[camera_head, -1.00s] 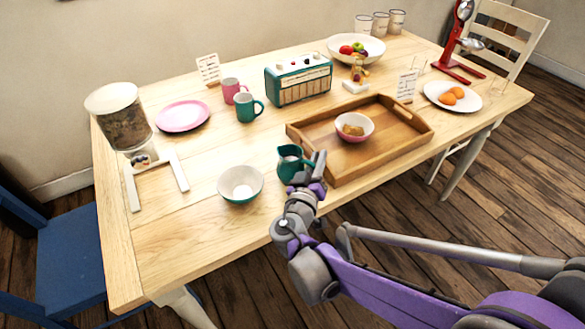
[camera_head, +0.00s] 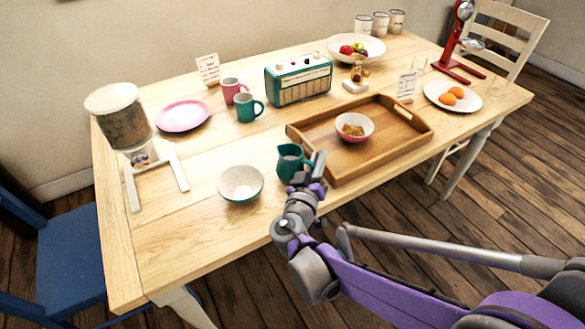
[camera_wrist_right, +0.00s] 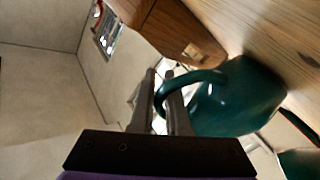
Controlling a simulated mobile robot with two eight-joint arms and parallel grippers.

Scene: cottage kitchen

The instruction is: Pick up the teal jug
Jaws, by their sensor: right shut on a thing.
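The teal jug (camera_head: 289,163) stands upright on the table, between the white-and-teal bowl and the wooden tray. My right gripper (camera_head: 312,170) is at the jug's right side. In the right wrist view the jug (camera_wrist_right: 240,97) lies to the right, and its handle loops between the two fingers of the gripper (camera_wrist_right: 162,95), which are shut on the handle. I cannot tell whether the jug's base is clear of the table. My left gripper is not in view.
The wooden tray (camera_head: 399,150) with a pink bowl (camera_head: 355,126) is just right of the jug. The white-and-teal bowl (camera_head: 240,184) is close on the left. A teal mug (camera_head: 247,108) and a radio (camera_head: 299,80) stand behind. The front left tabletop is clear.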

